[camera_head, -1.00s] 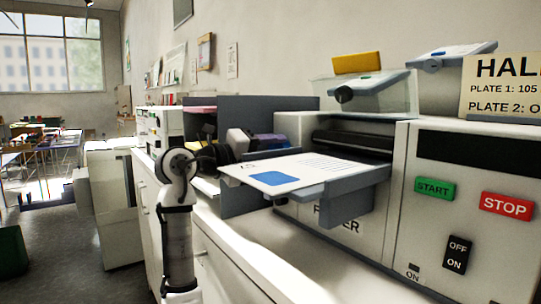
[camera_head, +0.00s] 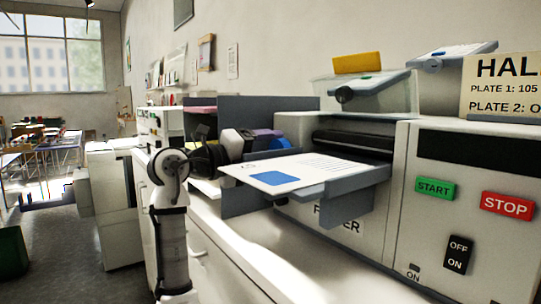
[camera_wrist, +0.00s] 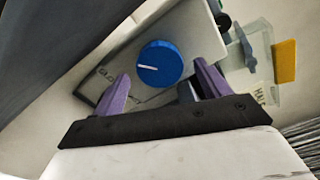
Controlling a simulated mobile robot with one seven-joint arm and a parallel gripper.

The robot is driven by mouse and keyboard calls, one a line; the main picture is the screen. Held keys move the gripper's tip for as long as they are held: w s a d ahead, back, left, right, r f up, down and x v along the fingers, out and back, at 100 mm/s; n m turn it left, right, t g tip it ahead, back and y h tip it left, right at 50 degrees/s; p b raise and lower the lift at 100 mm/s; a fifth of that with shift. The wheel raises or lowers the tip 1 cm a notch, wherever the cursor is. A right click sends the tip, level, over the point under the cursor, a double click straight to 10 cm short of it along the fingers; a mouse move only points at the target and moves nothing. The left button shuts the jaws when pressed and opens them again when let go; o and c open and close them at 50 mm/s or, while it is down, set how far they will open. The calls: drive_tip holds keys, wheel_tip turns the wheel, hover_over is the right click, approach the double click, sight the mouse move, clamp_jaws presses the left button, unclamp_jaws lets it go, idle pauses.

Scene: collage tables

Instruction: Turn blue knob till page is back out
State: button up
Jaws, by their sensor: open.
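The blue knob (camera_wrist: 160,63) is round with a white pointer line and sits on a pale panel with partly readable lettering. My gripper (camera_wrist: 161,70) is open, its two purple fingers on either side of the knob in the wrist view. I see no clear contact. A white page (camera_head: 313,168) with a blue rectangle and printed lines lies on the grey tray (camera_head: 352,186) at the roller slot.
The machine front has a green START button (camera_head: 435,188), a red STOP button (camera_head: 507,205) and a black OFF/ON switch (camera_head: 457,254). A grey upright panel (camera_head: 240,203) stands beside the tray. A yellow block (camera_head: 357,63) lies on top. Floor at left is open.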

drive_tip(key=b+v, duration=0.1)
drive_tip(key=v, duration=1.1)
drive_tip(key=shift+s+a, duration=0.15)
drive_tip(key=shift+a, duration=0.1)
